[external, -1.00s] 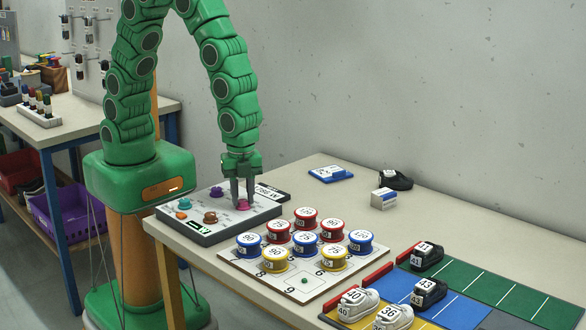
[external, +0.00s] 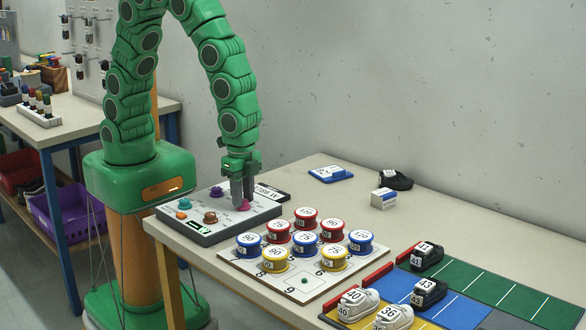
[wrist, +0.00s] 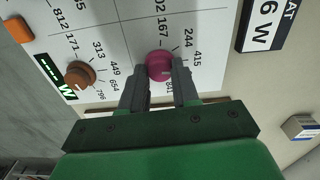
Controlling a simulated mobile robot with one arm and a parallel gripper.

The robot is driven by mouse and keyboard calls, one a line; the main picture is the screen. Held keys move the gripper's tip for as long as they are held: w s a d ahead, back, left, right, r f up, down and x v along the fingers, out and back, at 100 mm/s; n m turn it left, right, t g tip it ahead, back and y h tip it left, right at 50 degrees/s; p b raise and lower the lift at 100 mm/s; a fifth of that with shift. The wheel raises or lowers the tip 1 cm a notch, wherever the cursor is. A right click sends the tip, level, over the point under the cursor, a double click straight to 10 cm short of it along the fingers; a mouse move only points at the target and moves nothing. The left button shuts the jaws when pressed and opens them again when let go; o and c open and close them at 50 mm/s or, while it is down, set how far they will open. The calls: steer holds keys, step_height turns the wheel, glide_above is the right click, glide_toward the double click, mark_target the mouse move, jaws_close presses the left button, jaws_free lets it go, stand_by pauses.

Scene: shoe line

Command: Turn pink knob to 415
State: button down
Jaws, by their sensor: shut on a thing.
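The pink knob (wrist: 158,66) stands on the grey control panel (external: 262,214). It also shows between the fingertips in the external view (external: 244,207). My gripper (wrist: 159,72) points down with one finger on each side of the knob, shut on it. Printed numbers surround the knob in the wrist view: 167 and 244 above it, 415 (wrist: 198,58) to its right, and one partly covered by the right finger. A pale mark shows on the knob's right side, but I cannot tell its exact reading.
A brown knob (wrist: 79,75) and an orange button (wrist: 19,30) sit on the same panel, with a small green-edged display (wrist: 54,76). A black-framed label (wrist: 266,24) lies beside the panel. Several numbered round tins stand on a board (external: 304,286) to the right.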

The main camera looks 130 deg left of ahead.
steer(key=shift+n, duration=0.6)
steer(key=c, duration=0.8)
jaws_free()
steer(key=shift+r, duration=0.1)
step_height(320, 180, up, 7)
steer(key=shift+w+f, duration=0.1)
steer(key=shift+f, duration=0.1)
steer(key=shift+r, duration=0.5)
